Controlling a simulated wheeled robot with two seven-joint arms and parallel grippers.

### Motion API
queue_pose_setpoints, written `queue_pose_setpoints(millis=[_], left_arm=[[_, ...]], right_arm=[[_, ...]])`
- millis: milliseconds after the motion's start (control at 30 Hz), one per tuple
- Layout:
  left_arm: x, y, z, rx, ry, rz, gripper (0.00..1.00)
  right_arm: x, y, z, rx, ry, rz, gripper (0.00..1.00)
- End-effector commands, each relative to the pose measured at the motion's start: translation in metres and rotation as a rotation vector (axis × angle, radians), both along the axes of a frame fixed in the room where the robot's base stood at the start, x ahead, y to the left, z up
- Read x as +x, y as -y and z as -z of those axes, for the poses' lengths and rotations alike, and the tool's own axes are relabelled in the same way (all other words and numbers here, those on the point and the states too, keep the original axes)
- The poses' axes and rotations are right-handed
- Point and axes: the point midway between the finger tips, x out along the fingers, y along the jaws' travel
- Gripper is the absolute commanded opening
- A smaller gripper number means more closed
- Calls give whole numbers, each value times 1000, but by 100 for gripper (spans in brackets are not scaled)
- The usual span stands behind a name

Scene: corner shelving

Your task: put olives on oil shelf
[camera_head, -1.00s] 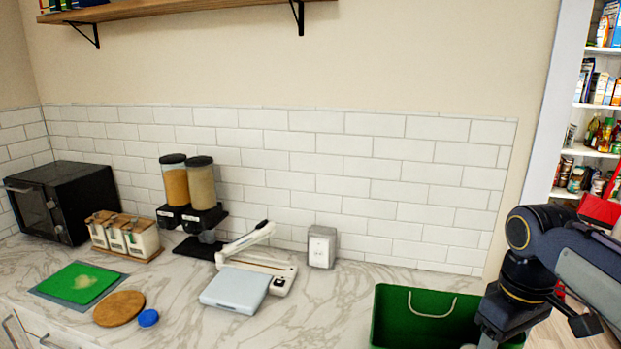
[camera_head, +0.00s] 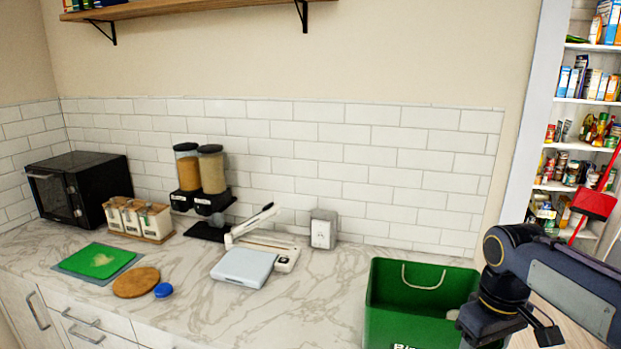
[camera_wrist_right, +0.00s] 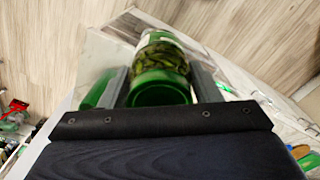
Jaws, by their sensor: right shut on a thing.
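A jar of olives (camera_wrist_right: 163,68) with a green end shows in the right wrist view. My right gripper (camera_wrist_right: 160,80) is shut on it, one finger on each side. In the head view my right arm (camera_head: 505,290) comes in at the lower right beside the green bin, and its fingertips and the jar cannot be made out clearly. Shelving stands at the right edge of the head view. One of its shelves (camera_head: 580,146) bears several bottles (camera_head: 600,129) that look like oil or sauce. My left gripper is not in view.
A green bin (camera_head: 415,325) stands at the counter's right end. A red dustpan (camera_head: 594,204) stands before the lower shelves. The marble counter (camera_head: 310,305) holds a white sealer-like device (camera_head: 245,268), dispensers (camera_head: 200,170), canisters (camera_head: 140,218) and a black microwave (camera_head: 75,187).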

Motion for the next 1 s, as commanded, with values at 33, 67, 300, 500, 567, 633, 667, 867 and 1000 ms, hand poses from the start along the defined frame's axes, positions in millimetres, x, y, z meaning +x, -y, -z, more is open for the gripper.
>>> queue_pose_setpoints(millis=[33, 67, 300, 500, 567, 633, 667, 867, 1000], left_arm=[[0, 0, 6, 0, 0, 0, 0], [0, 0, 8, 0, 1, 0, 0], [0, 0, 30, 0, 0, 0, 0], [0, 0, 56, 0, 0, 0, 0], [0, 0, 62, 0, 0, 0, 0], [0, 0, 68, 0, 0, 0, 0], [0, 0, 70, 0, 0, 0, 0], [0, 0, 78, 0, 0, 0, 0], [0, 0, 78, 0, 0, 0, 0]], right_arm=[[5, -3, 15, 0, -3, 8, 19], [8, -4, 22, 0, -4, 16, 19], [34, -24, 104, -1, -8, 84, 19], [51, -56, 208, -1, -10, 166, 19], [52, -65, 235, -2, -9, 188, 19], [52, -75, 262, -1, -7, 210, 19], [53, -79, 272, -1, -5, 219, 19], [50, -94, 310, -1, 0, 256, 19], [49, -96, 316, -1, 2, 265, 19]])
